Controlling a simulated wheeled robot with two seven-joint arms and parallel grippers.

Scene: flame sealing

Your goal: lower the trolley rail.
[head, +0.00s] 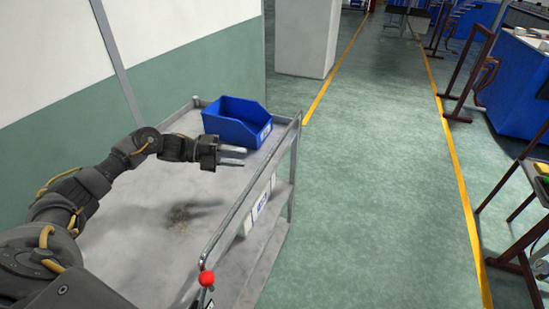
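The grey trolley (155,205) stands by the wall on the left. Its metal rail (250,188) runs along the trolley's right side, standing above the top surface. A red ball knob (206,278) sits at the rail's near end. My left gripper (236,156) is over the trolley top, left of the rail and apart from it. Its two fingers point right with a gap between them, and nothing is held. My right gripper is out of view.
A blue open bin (237,125) stands on the trolley's far end, just beyond my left gripper. A white labelled item (262,200) shows below the rail. The green floor right of the trolley is clear up to dark-framed benches at the right.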

